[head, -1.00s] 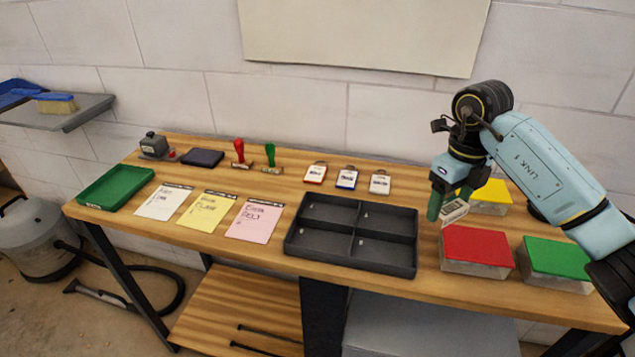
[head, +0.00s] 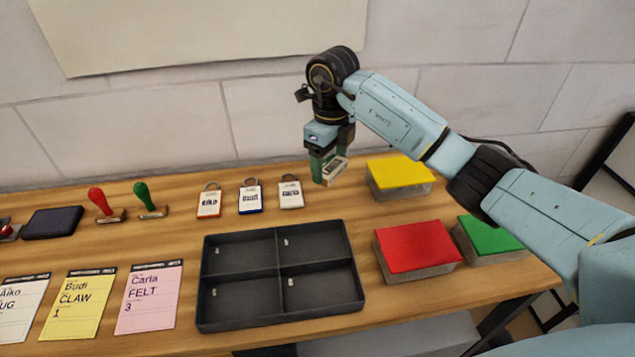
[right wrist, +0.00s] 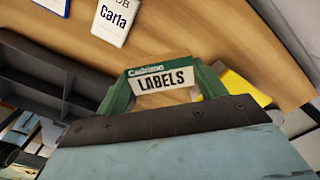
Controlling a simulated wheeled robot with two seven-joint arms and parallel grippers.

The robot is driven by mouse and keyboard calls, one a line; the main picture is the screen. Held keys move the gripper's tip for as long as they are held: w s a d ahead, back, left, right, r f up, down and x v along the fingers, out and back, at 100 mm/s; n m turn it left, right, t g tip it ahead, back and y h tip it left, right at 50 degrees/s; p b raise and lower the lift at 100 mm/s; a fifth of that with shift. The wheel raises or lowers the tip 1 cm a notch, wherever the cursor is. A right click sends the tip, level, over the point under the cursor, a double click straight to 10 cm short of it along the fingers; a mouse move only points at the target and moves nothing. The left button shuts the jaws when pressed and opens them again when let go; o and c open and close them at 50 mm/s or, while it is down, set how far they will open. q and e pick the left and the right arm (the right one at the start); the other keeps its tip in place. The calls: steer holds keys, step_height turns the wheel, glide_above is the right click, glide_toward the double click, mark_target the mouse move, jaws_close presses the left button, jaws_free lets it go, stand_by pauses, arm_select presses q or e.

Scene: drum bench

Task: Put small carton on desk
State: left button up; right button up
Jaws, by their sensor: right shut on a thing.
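My right gripper (head: 326,165) is shut on a small carton (head: 334,171) and holds it above the desk (head: 380,222), behind the dark tray and left of the yellow-lidded box. In the right wrist view the carton (right wrist: 161,77) sits between the two green fingers. It is white with a green band and reads "LABELS". Its underside is hidden, and it appears to be clear of the desk top. My left gripper is not in view.
A dark four-compartment tray (head: 283,225) stands in front. Boxes with yellow (head: 400,172), red (head: 415,246) and green (head: 490,236) lids stand at right.

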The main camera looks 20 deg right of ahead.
mark_target(328, 194)
steer(key=shift+w+f, duration=0.1)
steer(key=shift+f, duration=2.95)
steer(key=shift+f, duration=0.1)
steer(key=o, duration=1)
steer(key=shift+c, duration=0.2)
step_height(328, 194, up, 12)
steer(key=shift+r, duration=0.15)
